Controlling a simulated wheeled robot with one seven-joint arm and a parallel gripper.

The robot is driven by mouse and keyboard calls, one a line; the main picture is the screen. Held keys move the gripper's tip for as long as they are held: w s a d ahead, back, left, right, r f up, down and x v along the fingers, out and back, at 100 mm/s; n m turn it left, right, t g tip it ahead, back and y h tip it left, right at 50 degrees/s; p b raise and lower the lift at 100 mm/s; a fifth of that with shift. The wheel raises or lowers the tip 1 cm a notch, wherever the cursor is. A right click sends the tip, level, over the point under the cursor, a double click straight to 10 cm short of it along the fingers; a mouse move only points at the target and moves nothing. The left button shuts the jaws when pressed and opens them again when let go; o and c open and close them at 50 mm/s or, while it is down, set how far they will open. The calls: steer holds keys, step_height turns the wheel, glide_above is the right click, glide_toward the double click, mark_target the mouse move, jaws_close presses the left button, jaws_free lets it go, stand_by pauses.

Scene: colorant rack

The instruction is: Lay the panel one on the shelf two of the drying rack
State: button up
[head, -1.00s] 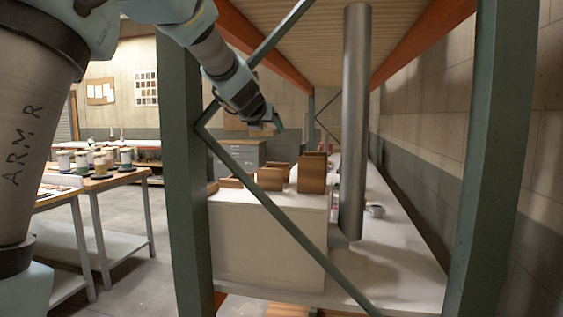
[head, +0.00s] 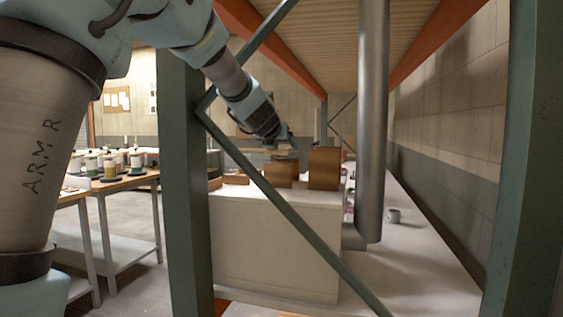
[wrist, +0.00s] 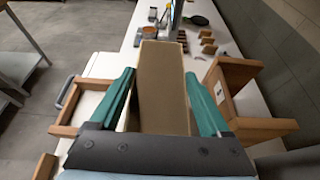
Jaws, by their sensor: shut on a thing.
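My gripper (wrist: 160,76) shows in the wrist view with its two green fingers on either side of a flat beige panel (wrist: 163,100). It is shut on this panel, which extends forward past the fingertips. In the head view my gripper (head: 281,141) is low over the wooden pieces on the white cabinet, and the panel is hard to make out. Wooden frames stand left (wrist: 68,108) and right (wrist: 238,72) of the gripper in the wrist view. I cannot tell which of them, if any, belongs to the drying rack or which shelf is shelf two.
Wooden boxes (head: 324,168) stand on the white cabinet (head: 270,245). A green rack post (head: 186,190), a diagonal brace and a grey pipe (head: 372,130) stand close by. A table with colorant jars (head: 136,160) is at left.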

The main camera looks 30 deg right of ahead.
steer(key=shift+f+b, duration=0.3)
steer(key=shift+f, duration=0.7)
steer(key=shift+f, duration=0.1)
steer(key=o, duration=1.3)
steer(key=shift+c, duration=0.2)
steer(key=shift+r, duration=0.2)
steer(key=p+v, duration=0.2)
steer(key=v, duration=1)
